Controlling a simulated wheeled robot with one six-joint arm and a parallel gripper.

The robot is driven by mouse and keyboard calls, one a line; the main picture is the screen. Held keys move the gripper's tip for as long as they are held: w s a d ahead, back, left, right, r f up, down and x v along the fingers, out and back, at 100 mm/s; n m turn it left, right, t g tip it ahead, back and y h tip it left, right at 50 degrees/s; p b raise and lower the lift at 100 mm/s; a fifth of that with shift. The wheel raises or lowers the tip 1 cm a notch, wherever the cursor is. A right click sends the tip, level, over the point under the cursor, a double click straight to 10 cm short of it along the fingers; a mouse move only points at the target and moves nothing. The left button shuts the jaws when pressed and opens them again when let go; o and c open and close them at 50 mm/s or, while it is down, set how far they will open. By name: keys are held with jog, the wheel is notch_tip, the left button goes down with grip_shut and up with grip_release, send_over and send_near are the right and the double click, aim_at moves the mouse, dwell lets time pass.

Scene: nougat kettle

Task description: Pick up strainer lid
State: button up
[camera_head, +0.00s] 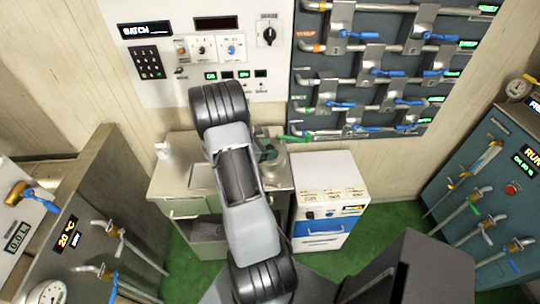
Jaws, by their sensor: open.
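I cannot make out the strainer lid for certain. A small grey metal vessel (272,172) stands on the counter (172,180), just right of my arm. A dark round part with green on it shows at its top, too small to tell whether it is a lid. My arm reaches up across the middle of the view and covers part of the counter and vessel. My gripper is not visible, apparently hidden behind my arm.
A white cabinet (322,180) with a blue front stands right of the counter. A wall panel of pipes and blue-handled valves (375,70) is behind. Machines with taps stand at left (85,235) and right (490,190). Green floor (400,225) is clear between.

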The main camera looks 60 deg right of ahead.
jog(key=c, duration=1.1)
